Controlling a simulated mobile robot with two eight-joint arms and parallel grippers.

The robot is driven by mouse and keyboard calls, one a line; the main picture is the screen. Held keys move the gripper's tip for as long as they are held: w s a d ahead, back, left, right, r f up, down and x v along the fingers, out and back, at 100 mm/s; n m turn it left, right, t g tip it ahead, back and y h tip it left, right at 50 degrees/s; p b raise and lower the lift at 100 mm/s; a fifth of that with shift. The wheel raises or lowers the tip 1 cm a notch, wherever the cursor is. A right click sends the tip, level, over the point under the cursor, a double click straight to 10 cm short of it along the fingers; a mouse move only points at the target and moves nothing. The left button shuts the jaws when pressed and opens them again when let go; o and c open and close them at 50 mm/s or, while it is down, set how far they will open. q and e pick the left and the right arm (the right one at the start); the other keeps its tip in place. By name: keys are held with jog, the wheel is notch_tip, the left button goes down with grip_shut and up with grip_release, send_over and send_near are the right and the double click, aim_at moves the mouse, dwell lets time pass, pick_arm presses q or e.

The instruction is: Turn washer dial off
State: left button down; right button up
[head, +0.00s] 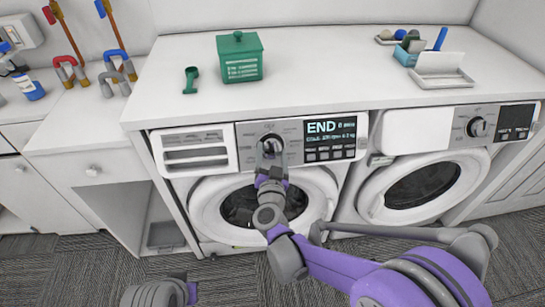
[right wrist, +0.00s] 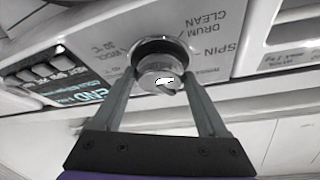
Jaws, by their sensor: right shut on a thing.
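The left washer (head: 215,190) is white, with a control panel that holds a round dial and a dark display (head: 330,138) reading END. My right gripper (head: 270,148) is at the dial in the head view and covers most of it. In the right wrist view the two fingers of the right gripper (right wrist: 160,88) close around the silver dial (right wrist: 160,65), one on each side. The panel lettering around the dial reads DRUM CLEAN and SPIN, upside down. The dial's exact setting is hard to read. My left gripper cannot be made out in the head view.
A second washer (head: 440,185) with its own dial (head: 477,127) stands to the right. The white counter (head: 320,75) above holds a green box (head: 239,60), a green scoop (head: 190,80) and a tray (head: 442,78). A white cabinet (head: 90,172) is at the left. Grey carpet is below.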

jog(key=shift+a+m+g+h, duration=0.1)
jog(key=shift+m+g+h, duration=0.2)
jog(key=shift+m+h, duration=0.75)
jog(key=shift+a+m+g+h, duration=0.1)
jog(key=shift+m+g+h, duration=0.2)
jog(key=shift+m, duration=1.45)
jog(key=shift+b, duration=0.3)
jog(key=o, duration=1.3)
jog(key=shift+c, duration=0.2)
jog(key=shift+s+r, duration=0.1)
jog(key=f+v, duration=0.1)
jog(key=v, duration=0.9)
jog(key=shift+s+r, duration=0.35)
jog(key=shift+r, duration=0.15)
